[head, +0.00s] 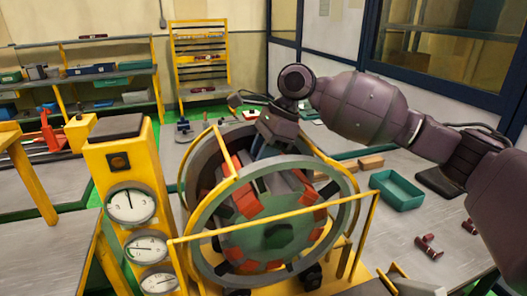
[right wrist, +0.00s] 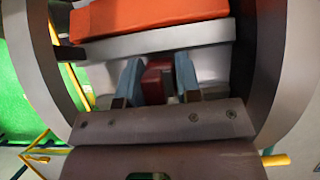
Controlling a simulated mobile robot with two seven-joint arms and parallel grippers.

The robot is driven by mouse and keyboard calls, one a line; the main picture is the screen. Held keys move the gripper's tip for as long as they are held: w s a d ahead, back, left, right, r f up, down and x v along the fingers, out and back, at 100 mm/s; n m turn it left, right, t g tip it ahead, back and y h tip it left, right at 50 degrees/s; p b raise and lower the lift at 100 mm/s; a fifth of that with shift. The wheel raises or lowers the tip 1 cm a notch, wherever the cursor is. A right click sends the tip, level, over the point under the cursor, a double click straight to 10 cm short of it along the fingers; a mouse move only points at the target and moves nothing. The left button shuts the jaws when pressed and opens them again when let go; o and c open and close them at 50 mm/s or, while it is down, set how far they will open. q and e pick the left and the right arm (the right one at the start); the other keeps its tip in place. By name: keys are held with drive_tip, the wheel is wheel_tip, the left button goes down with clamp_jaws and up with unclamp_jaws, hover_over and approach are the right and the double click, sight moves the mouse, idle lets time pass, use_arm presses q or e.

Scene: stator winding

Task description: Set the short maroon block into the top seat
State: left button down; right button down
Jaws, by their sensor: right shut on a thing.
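My right gripper (head: 262,152) reaches in at the top of the large round stator (head: 268,222), between its grey rings. In the right wrist view the gripper (right wrist: 158,82) is shut on the maroon block (right wrist: 155,84), which sits between the two blue-grey fingers. Its far end is partly hidden, and I cannot tell whether it touches the seat. In the head view the block is hidden by the gripper and ring. An orange-red block (right wrist: 150,15) lies beyond a grey bar in the wrist view. My left gripper is not in view.
A yellow frame (head: 270,222) surrounds the stator, with a gauge post (head: 130,170) at its left. On the table at right are a teal tray (head: 397,192), a wooden block (head: 370,162) and a maroon T-shaped piece (head: 428,246).

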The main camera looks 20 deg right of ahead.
drive_tip(key=shift+f, duration=0.2)
idle(0.6)
drive_tip(key=c, duration=0.7)
unclamp_jaws()
drive_tip(key=shift+c, duration=0.2)
drive_tip(key=v, duration=1)
drive_tip(key=shift+d+r+b, duration=0.15)
drive_tip(key=shift+r+b, duration=0.2)
drive_tip(key=shift+b, duration=0.1)
